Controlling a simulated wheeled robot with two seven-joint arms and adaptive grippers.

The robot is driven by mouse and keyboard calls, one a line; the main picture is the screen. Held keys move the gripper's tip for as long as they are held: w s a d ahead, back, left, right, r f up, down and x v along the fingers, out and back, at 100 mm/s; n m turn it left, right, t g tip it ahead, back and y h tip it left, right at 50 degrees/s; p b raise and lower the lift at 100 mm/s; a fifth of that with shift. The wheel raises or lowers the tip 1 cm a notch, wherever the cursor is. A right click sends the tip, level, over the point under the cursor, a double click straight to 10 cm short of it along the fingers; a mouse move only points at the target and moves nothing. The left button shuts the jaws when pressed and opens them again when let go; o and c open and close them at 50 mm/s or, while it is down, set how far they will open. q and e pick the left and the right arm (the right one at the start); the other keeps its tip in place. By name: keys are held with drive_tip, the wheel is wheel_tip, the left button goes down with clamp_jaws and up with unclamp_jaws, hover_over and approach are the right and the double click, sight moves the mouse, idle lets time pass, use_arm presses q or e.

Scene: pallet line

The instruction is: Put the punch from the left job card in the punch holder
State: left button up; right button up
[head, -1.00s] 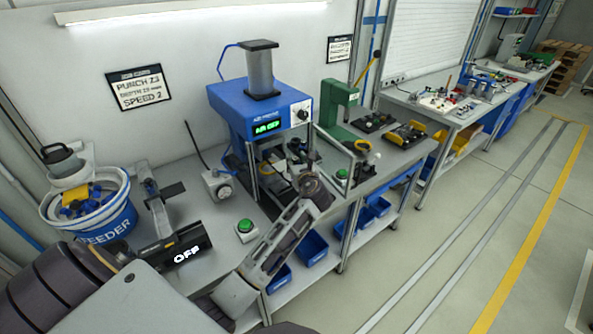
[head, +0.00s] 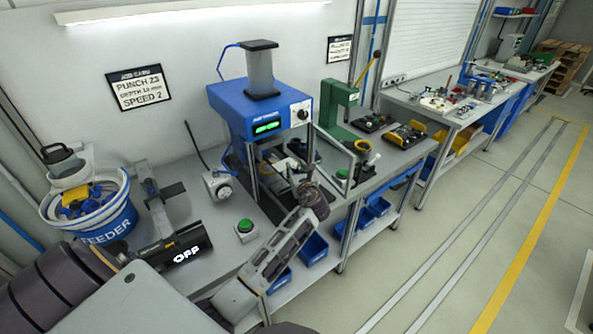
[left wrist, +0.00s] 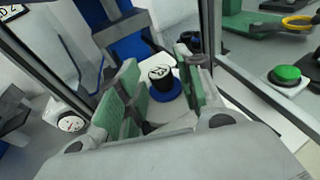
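The left job card (head: 138,87) on the wall reads "PUNCH 23", a depth line and "SPEED 2". My left gripper (head: 290,165) reaches in under the head of the blue press (head: 260,108). In the left wrist view its green-padded fingers (left wrist: 158,65) are spread. Between and beyond them is a black cylinder (left wrist: 161,73) with white marks on its end, on a blue disc (left wrist: 164,91). It looks like a punch, but its number is unreadable. I see gaps beside the cylinder. The punch holder is not clearly visible. My right gripper is out of view.
Press posts stand close beside my gripper. A green button box (head: 245,230) and a dial box (head: 217,186) stand left of the press. A feeder bucket (head: 105,215) is at far left. A green press (head: 340,108) stands to the right.

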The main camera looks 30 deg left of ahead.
use_arm(q)
drive_tip(key=o, duration=0.4)
drive_tip(key=shift+r, duration=0.1)
drive_tip(key=b+v, duration=0.1)
drive_tip(key=v, duration=1.1)
drive_tip(key=shift+r, duration=0.1)
idle(0.8)
